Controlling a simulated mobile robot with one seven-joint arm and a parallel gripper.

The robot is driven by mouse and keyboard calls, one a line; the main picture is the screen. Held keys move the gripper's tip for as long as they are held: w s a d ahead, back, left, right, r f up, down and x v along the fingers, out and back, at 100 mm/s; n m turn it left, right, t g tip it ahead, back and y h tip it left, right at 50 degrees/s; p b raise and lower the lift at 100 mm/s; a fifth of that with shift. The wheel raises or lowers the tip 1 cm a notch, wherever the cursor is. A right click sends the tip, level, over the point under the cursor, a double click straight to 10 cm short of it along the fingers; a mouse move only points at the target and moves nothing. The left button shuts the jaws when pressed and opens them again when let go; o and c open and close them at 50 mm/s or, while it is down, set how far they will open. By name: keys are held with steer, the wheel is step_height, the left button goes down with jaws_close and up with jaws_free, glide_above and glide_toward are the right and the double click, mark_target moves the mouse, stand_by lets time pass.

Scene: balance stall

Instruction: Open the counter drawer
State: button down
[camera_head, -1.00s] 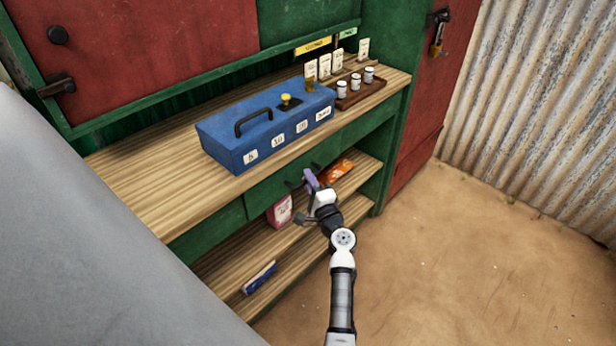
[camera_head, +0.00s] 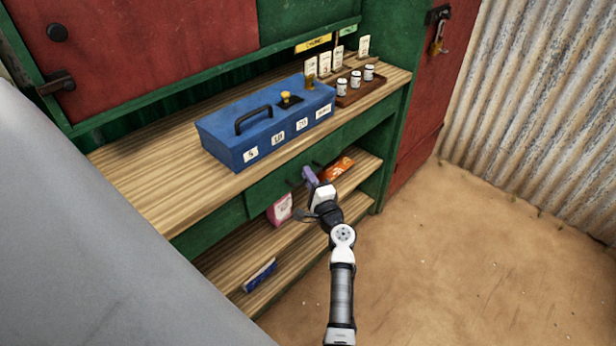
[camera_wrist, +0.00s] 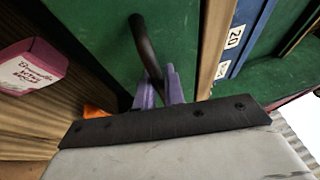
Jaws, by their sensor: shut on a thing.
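The counter drawer (camera_head: 262,197) is a green front under the wooden countertop. In the head view it looks shut or nearly flush; I cannot tell its exact gap. Its dark bar handle (camera_wrist: 145,48) shows in the wrist view, standing out from the green drawer front (camera_wrist: 90,25). My gripper (camera_head: 310,178) is at the handle, and its purple fingers (camera_wrist: 160,88) are shut around one end of the bar. The fingers hide the gripped part of the handle.
A blue cash box (camera_head: 265,125) stands on the countertop (camera_head: 140,200) above the drawer. A brown tray (camera_head: 360,90) with small white jars is to its right. Below, a pink packet (camera_head: 280,210), an orange packet (camera_head: 338,168) and a blue packet (camera_head: 260,275) lie on shelves. The dirt floor at right is clear.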

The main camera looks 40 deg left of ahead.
steer(key=s+d+b, duration=0.1)
steer(key=d+b, duration=0.2)
steer(key=d, duration=1.6)
steer(key=shift+s+d+b, duration=0.3)
steer(key=shift+b, duration=0.1)
steer(key=c, duration=1.8)
jaws_free()
steer(key=shift+o, duration=0.2)
steer(key=shift+d, duration=0.1)
steer(key=b+v, duration=0.3)
steer(key=v, duration=1)
steer(key=shift+s+d, duration=0.2)
steer(key=shift+d, duration=0.1)
steer(key=shift+a, duration=0.1)
